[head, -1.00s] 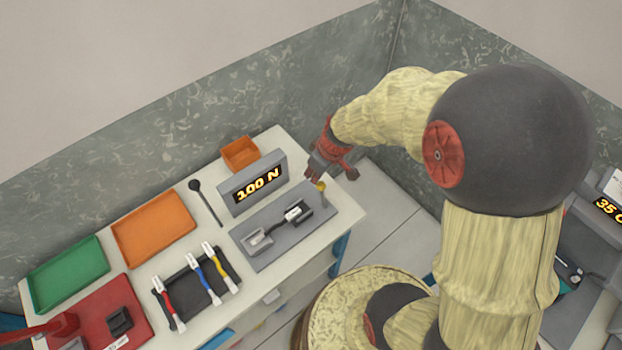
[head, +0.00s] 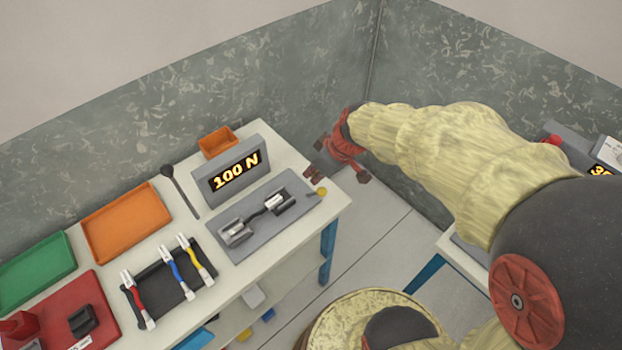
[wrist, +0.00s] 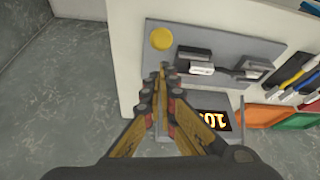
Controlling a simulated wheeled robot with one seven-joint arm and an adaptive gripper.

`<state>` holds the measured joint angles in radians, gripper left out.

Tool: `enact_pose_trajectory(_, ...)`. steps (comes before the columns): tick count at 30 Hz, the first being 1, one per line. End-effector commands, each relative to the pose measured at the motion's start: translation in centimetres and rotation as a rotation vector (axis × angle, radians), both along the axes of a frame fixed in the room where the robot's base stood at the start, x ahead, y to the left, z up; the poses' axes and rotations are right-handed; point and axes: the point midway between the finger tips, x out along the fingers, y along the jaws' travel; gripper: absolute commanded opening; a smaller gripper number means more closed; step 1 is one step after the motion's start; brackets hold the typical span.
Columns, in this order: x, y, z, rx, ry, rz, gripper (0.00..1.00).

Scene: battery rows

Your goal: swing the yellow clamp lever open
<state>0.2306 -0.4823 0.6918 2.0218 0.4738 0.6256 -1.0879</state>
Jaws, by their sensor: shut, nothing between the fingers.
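The yellow clamp lever (head: 322,191) is at the right end of the grey test plate (head: 280,222). In the head view its short arm lies low, with the knob out at the plate's edge. In the wrist view its round yellow knob (wrist: 161,38) shows from above, and its arm cannot be made out. My gripper (head: 316,174) is shut and empty, just behind the knob. In the wrist view the closed fingertips (wrist: 163,70) are close to the knob with a small gap in the picture. A dark cable with a white-labelled connector (head: 273,203) lies across the plate's grey holders.
The "100 N" display (head: 235,178) stands behind the plate, near my fingers. An orange bin (head: 218,142), an orange tray (head: 125,222), a green tray (head: 38,268) and a black rack of coloured leads (head: 155,300) are on the table. Floor is open right of the table.

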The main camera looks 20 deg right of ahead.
Motion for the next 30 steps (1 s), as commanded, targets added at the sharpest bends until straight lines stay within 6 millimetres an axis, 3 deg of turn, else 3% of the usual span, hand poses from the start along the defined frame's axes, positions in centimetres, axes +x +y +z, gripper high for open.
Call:
enact_pose_trajectory(13, -2.0, -0.6, -1.1, 0.001, 0.004, 0.0, 0.0)
enact_pose_trajectory(30, -2.3, -0.7, -1.4, 0.001, 0.006, 0.001, 0.0)
